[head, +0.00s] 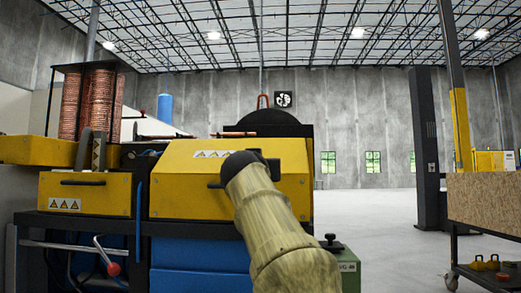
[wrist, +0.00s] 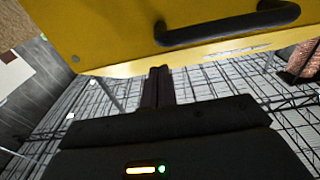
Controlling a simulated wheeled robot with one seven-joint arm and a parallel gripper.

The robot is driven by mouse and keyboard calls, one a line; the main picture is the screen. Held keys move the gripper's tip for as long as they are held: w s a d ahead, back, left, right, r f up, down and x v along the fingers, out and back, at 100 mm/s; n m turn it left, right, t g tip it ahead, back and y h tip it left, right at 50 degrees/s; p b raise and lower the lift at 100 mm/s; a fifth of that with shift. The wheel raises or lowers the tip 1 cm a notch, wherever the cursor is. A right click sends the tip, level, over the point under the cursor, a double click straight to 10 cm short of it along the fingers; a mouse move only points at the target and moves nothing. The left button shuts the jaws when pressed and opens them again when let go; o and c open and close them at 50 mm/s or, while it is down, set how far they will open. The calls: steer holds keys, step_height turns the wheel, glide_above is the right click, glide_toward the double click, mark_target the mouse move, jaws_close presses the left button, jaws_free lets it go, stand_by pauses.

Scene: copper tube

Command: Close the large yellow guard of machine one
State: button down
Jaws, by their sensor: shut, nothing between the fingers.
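The large yellow guard (head: 190,190) of the machine is a big box-shaped cover with a sloped front and warning triangles, in the middle of the head view. It sits low over the dark frame; I cannot tell whether it is fully down. My arm reaches up in front of it and hides its right part. In the wrist view the guard (wrist: 110,35) fills the top, with its black handle (wrist: 228,24). My gripper (wrist: 158,70) is shut and empty, its tips by the guard's edge, apart from the handle. I cannot tell whether the tips touch the guard.
A smaller yellow guard (head: 105,193) with a black handle is at left, below copper coils (head: 98,100). A red-knobbed lever (head: 113,268) is beneath it. A dark pillar (head: 425,150) and a wheeled cart (head: 485,205) stand at right. The floor (head: 385,230) between is open.

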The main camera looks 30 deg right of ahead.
steer(key=s+a+f+b, duration=0.3)
steer(key=s+a, duration=0.2)
steer(key=s, duration=0.3)
steer(key=shift+s+a+f, duration=0.2)
steer(key=shift+s+f, duration=0.05)
steer(key=shift+w+a, duration=0.1)
steer(key=shift+w, duration=0.05)
steer(key=w+a+f+n+g+y+p, duration=0.2)
steer(key=a+f+n+g+y+p, duration=0.1)
steer(key=f+p, duration=0.55)
steer(key=w+a+f+n+g+y+p, duration=0.25)
steer(key=f+p, duration=0.25)
steer(key=f, duration=0.6)
steer(key=s+a+f+n+g+y+p, duration=0.15)
steer(key=s+f+g+p, duration=0.25)
steer(key=s+f+p, duration=0.4)
steer(key=s+a+f+g+y+p, duration=0.35)
steer(key=s+f+p, duration=0.3)
steer(key=s, duration=0.45)
step_height(320, 180, up, 38)
steer(key=p, duration=3.7)
steer(key=shift+d+p, duration=0.15)
steer(key=shift+p, duration=0.2)
